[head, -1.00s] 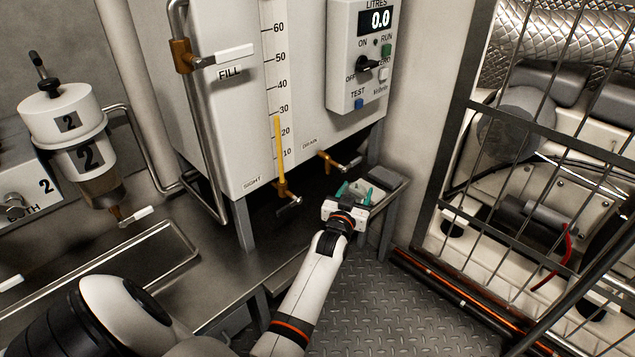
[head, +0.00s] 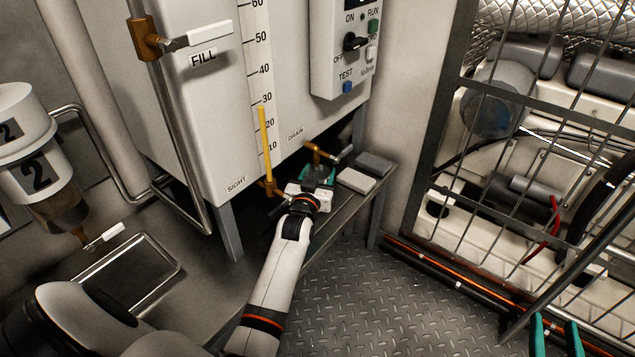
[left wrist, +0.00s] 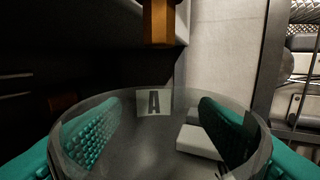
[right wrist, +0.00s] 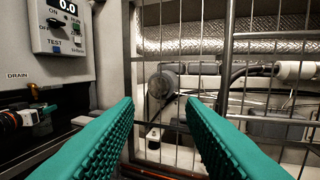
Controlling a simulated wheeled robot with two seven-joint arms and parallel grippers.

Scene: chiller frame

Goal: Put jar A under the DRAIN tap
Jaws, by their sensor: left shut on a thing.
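My left gripper (head: 318,180) is shut on jar A (left wrist: 154,103), a clear jar with a letter A label, seen between its teal fingers in the left wrist view. The jar is mostly hidden by the gripper in the head view. The brass DRAIN tap (head: 318,150) is on the tank's lower front, just behind the gripper. In the left wrist view a brass spout (left wrist: 158,22) hangs above and beyond the jar's rim; I cannot tell whether it is directly over the mouth. My right gripper (right wrist: 159,110) is open and empty, at the head view's lower right (head: 558,338).
A brass SIGHT tap (head: 270,187) is left of the left gripper. A white block (head: 356,180) and a grey block (head: 374,163) lie on the narrow shelf at right. A barred cage (head: 500,150) stands right. The chequered floor (head: 370,300) is clear.

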